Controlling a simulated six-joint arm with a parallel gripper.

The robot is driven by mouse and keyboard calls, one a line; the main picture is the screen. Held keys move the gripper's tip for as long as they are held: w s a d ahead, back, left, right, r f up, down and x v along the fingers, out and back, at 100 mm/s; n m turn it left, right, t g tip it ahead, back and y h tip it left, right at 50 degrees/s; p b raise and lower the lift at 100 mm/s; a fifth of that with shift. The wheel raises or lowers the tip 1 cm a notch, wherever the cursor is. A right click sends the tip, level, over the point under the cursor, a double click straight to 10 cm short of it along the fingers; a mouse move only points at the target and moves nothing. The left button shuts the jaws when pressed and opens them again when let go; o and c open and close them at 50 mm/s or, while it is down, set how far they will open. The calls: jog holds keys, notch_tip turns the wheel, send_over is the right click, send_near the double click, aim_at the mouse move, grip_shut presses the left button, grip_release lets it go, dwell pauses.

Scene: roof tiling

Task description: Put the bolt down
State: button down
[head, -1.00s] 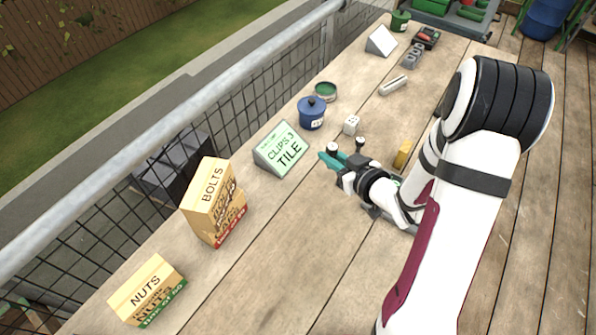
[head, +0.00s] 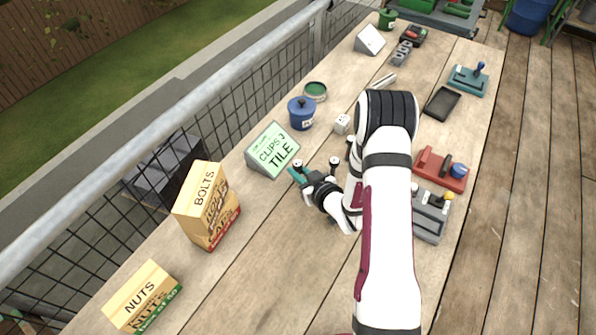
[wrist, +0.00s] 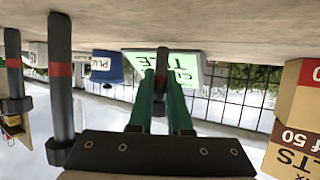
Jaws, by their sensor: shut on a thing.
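My gripper (head: 297,174) has teal fingers that are shut on a dark bolt (wrist: 161,75) with a red band. In the head view the held bolt's pale-topped end (head: 298,163) shows at the fingertips, in front of the green "CLIPS 3 TILE" sign (head: 272,150). The wrist view is upside down, and the held bolt is upright between the fingers (wrist: 160,90). I cannot tell whether its lower end touches the table. Another bolt (head: 334,162) stands to the right; it also shows large at left in the wrist view (wrist: 61,95), with one more bolt (wrist: 14,75) beside it.
A "BOLTS" box (head: 208,205) and a "NUTS" box (head: 143,297) stand along the railing side. A blue pot (head: 301,114) and a white block (head: 342,124) are beyond the sign. Red (head: 430,170) and grey (head: 428,228) fixtures lie right of my arm. Bare planks lie in front of the gripper.

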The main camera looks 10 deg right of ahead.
jog(key=shift+f, duration=0.35)
jog(key=c, duration=0.9)
grip_release()
jog(key=shift+o, duration=0.2)
jog(key=shift+s+d+r, duration=0.1)
jog(key=shift+s+r, duration=0.1)
jog(key=shift+r, duration=0.05)
jog(key=v, duration=1.1)
jog(key=shift+s+d+r, duration=0.1)
jog(key=shift+s, duration=0.05)
jog(key=s+d+r+m+g+h, duration=0.4)
jog(key=r+g+h, duration=0.2)
jog(key=s+a+r+m+g+y, duration=0.1)
jog(key=s+a+r, duration=0.4)
jog(key=s, duration=0.5)
jog(key=s+a+r+m+g+y, duration=0.2)
jog(key=s+a+r+m+g, duration=0.2)
jog(key=s+a+g, duration=0.2)
jog(key=s+a, duration=0.2)
jog(key=s, duration=0.2)
jog(key=shift+r+y, duration=0.3)
jog(key=shift+r, duration=0.1)
